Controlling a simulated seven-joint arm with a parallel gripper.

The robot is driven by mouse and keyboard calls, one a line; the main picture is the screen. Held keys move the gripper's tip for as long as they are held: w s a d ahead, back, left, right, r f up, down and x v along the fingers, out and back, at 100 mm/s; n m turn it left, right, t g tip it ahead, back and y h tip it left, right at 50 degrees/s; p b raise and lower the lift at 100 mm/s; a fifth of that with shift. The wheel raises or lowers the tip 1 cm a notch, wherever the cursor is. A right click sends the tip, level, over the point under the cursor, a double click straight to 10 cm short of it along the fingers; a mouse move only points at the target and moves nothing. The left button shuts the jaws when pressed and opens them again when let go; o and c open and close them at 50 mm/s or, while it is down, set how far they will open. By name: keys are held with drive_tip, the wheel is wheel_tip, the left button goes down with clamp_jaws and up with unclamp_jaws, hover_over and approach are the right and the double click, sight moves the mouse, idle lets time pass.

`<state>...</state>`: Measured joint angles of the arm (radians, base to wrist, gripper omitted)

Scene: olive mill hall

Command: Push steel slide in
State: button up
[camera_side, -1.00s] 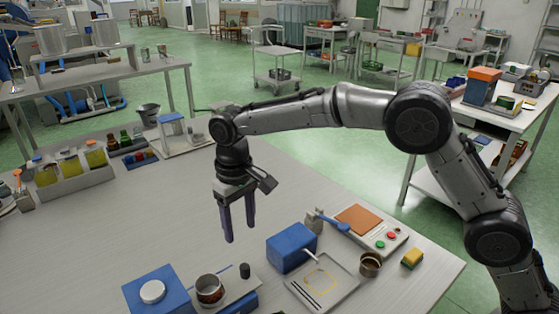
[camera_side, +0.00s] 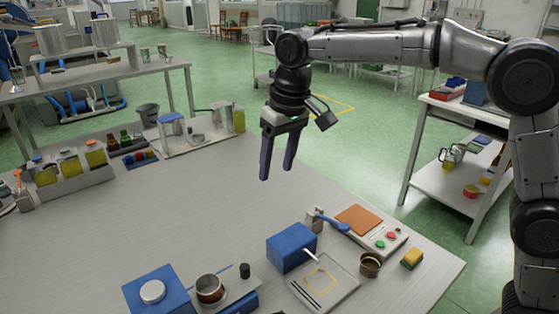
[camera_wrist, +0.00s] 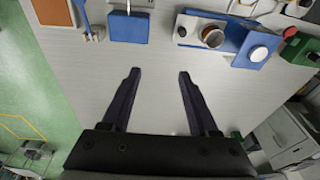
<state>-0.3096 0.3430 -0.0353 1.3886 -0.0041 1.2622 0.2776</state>
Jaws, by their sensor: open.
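A grey metal plate (camera_side: 232,285), which looks like the steel slide, sticks out to the right of a blue block (camera_side: 170,295) with a white round disc on top. A metal cup (camera_side: 210,290) stands on the plate, and a small black knob (camera_side: 245,270) is at its outer end. The plate also shows at the top of the wrist view (camera_wrist: 195,27), with the knob to the left of the cup. My gripper (camera_side: 276,172) points down above the table, behind and apart from the plate. Its two fingers (camera_wrist: 158,73) are spread with nothing between them.
A blue box (camera_side: 290,248) with a grey tray (camera_side: 347,290) stands right of the plate. Jars (camera_side: 70,168) line the far left. The table's middle is clear.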

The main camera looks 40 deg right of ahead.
drive_tip(key=shift+s+d+r, duration=0.15)
drive_tip(key=shift+d+r, duration=0.05)
